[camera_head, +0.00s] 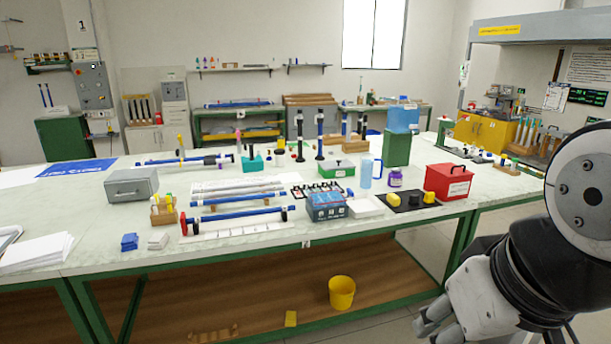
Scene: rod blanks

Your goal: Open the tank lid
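I cannot tell for sure which container is the tank. A grey box (132,187) with a handle on top stands shut at the left of the long bench. A red box (450,182) with a black handle stands at the bench's right end and looks shut. A blue container (404,117) sits on a green stand (397,148) behind it; its top detail is too small to read. My gripper (437,327) is at the lower right, in front of the bench and apart from all these. Its fingers are partly cut off by the lower edge.
The bench top (100,215) carries blue rods (235,216), a blue-grey carton (326,206), a light blue bottle (365,173) and a black mat (408,201). A yellow bucket (342,292) stands on the lower shelf. The bench's green frame and front edge lie left of my arm.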

